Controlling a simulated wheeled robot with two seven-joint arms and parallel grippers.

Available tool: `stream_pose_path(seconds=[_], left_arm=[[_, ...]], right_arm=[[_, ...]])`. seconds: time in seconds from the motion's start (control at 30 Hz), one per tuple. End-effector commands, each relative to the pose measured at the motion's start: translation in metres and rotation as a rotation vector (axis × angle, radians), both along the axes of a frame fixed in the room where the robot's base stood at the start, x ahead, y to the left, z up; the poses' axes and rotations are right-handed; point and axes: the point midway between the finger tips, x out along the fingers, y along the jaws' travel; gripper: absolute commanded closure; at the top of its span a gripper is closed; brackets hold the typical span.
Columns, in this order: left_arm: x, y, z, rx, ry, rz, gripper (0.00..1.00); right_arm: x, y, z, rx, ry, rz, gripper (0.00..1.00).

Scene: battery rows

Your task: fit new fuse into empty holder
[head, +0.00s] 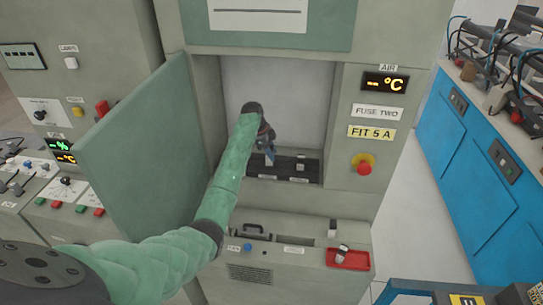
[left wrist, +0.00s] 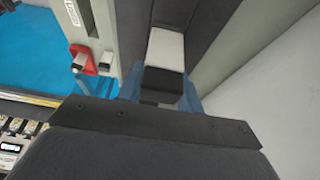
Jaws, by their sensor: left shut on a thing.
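My left gripper (head: 269,158) reaches into the open cabinet recess, its blue fingers pointing down over the dark holder strip (head: 262,177) at the recess floor. In the left wrist view the gripper (left wrist: 164,90) is shut on a white and black block, seemingly the fuse (left wrist: 166,48), which sits between the blue fingers. In the head view the fingers hide most of it. A dark strip lies behind the block; I cannot tell whether they touch. A small pale piece (head: 300,166) shows on the strip to the right. The empty holder cannot be made out. My right gripper is not in view.
The green cabinet door (head: 140,150) stands open at the left of the recess. Below, a ledge carries a red tray (head: 348,260) with white and dark pieces; the tray also shows in the left wrist view (left wrist: 78,48). A red knob (head: 364,167) juts out at right.

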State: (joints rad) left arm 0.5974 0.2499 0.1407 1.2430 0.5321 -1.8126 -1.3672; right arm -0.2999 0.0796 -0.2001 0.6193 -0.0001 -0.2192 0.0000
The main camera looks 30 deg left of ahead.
Motion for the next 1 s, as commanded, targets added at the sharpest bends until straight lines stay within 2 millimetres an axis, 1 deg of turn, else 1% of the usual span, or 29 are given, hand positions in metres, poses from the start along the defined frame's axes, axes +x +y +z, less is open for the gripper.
stream_pose_path(seconds=[0.03, 0.2, 0.3, 0.6, 0.63, 0.73, 1.0], left_arm=[[-0.001, -0.001, -0.002, -0.002, 0.004, 0.000, 0.87], [-0.001, -0.001, -0.022, -0.002, 0.003, 0.002, 0.87], [0.000, 0.000, -0.030, -0.001, 0.001, 0.001, 0.87], [0.000, 0.000, -0.033, 0.000, 0.001, 0.001, 0.87], [0.000, 0.000, -0.033, 0.000, 0.001, 0.001, 0.62], [0.000, 0.000, -0.032, 0.000, 0.001, 0.001, 0.42], [0.000, 0.000, -0.032, 0.000, 0.001, 0.001, 0.42]], right_arm=[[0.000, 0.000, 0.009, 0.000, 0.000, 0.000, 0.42], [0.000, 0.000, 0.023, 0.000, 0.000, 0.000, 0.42], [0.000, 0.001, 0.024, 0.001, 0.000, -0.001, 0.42], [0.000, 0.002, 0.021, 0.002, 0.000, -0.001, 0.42], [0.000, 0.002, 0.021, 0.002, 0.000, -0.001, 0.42], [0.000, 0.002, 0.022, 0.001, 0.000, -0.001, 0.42], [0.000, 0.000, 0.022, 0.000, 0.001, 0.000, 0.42]])
